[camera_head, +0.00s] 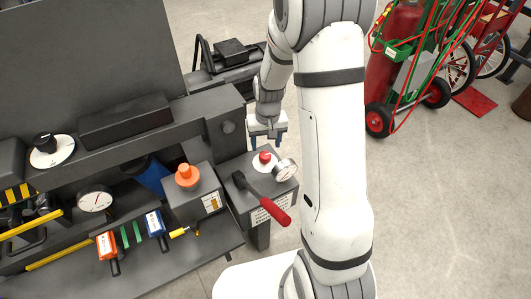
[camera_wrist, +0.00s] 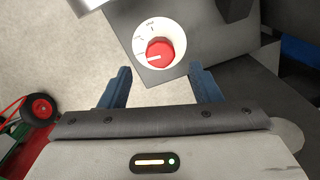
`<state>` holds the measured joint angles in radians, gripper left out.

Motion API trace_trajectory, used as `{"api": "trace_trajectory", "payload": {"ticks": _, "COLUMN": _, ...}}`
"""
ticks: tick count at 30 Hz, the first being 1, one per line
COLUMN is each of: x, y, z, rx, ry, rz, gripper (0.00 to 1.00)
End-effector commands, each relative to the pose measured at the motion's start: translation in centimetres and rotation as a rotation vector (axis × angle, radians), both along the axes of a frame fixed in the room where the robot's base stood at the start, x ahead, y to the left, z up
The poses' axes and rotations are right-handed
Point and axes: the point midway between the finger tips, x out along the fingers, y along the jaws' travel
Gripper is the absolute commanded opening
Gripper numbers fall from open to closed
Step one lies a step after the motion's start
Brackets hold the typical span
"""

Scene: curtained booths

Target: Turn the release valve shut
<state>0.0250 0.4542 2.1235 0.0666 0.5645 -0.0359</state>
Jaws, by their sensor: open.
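The release valve appears to be a red knob (camera_head: 265,157) on a round white dial plate, set on top of a dark grey box (camera_head: 240,178). In the wrist view, the red knob (camera_wrist: 160,53) shows a white pointer line toward the left, and the plate has small markings too blurred to read. My gripper (camera_head: 267,138) is open and empty, just behind the knob in the head view. In the wrist view, the blue fingers of my gripper (camera_wrist: 160,72) point toward the knob, one on each side of it, and appear apart from it.
A pressure gauge (camera_head: 285,169) and a red-handled lever (camera_head: 268,204) sit close beside the knob. An orange knob (camera_head: 187,176) tops the neighbouring box. Tools lie on the bench at left. A red cylinder cart (camera_head: 398,75) stands behind right.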

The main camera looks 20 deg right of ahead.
Motion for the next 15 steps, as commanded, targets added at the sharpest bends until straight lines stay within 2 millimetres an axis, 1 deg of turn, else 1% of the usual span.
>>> {"api": "trace_trajectory", "payload": {"ticks": 1, "x": -0.1, "y": 0.1, "z": -1.1, "rx": 0.0, "ry": 0.004, "rz": 0.0, "gripper": 0.57}}
{"api": "trace_trajectory", "payload": {"ticks": 6, "x": 0.0, "y": 0.2, "z": -3.7, "rx": 0.0, "ry": 0.002, "rz": 0.0, "gripper": 0.57}}
{"api": "trace_trajectory", "payload": {"ticks": 10, "x": 0.0, "y": 0.2, "z": -4.8, "rx": 0.0, "ry": 0.002, "rz": 0.0, "gripper": 0.57}}
{"api": "trace_trajectory", "payload": {"ticks": 15, "x": 0.0, "y": 0.2, "z": -5.2, "rx": 0.0, "ry": -0.001, "rz": 0.0, "gripper": 0.57}}
